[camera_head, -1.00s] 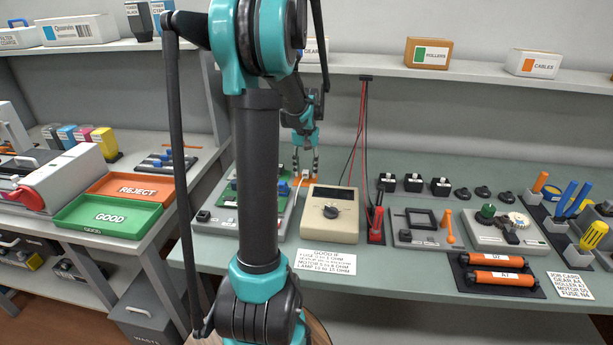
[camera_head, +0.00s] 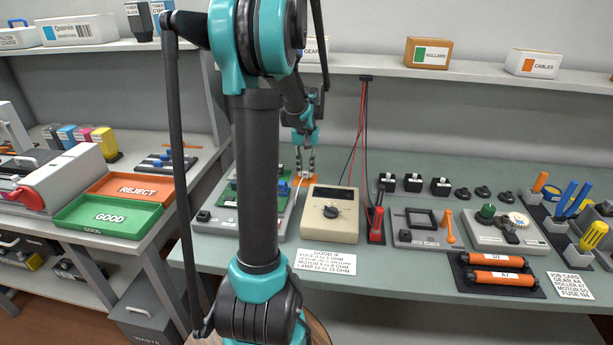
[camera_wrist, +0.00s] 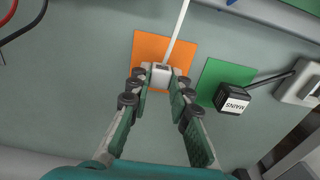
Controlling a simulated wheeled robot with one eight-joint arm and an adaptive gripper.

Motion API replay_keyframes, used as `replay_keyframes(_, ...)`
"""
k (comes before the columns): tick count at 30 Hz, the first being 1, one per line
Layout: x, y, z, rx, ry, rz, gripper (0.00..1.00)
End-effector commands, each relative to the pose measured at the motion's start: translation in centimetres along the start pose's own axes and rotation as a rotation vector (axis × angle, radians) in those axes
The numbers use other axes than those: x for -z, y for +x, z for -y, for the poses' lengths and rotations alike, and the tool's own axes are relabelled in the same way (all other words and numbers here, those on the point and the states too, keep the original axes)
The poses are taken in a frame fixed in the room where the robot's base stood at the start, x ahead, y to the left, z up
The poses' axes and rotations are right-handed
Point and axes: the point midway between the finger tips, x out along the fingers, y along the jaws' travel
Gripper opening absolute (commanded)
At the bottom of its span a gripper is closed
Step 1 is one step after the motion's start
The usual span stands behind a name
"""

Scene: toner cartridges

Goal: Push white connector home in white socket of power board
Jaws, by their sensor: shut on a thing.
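My gripper (camera_wrist: 161,82) is shut on the white connector (camera_wrist: 161,76), which sits between its fingertips in the wrist view. A white cable (camera_wrist: 179,28) runs from the connector to the top of that view. The connector is over an orange patch (camera_wrist: 147,48); whether it touches the patch I cannot tell. In the head view my gripper (camera_head: 305,172) is at the back of the bench, right of the green power board (camera_head: 283,188). My own arm hides much of the board, and I cannot make out the white socket.
A black block labelled MAINS (camera_wrist: 234,98) rests by a green patch (camera_wrist: 210,78). A beige meter (camera_head: 331,226) stands just in front of my gripper, with red and black leads behind it. A shelf (camera_head: 470,75) runs above the bench.

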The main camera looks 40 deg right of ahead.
Motion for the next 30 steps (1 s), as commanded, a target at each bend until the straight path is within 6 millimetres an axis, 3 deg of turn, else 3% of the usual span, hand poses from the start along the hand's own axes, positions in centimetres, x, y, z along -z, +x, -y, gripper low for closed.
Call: replay_keyframes(30, 0.0, -1.4, 0.0, 0.000, 0.000, 0.000, 0.00)
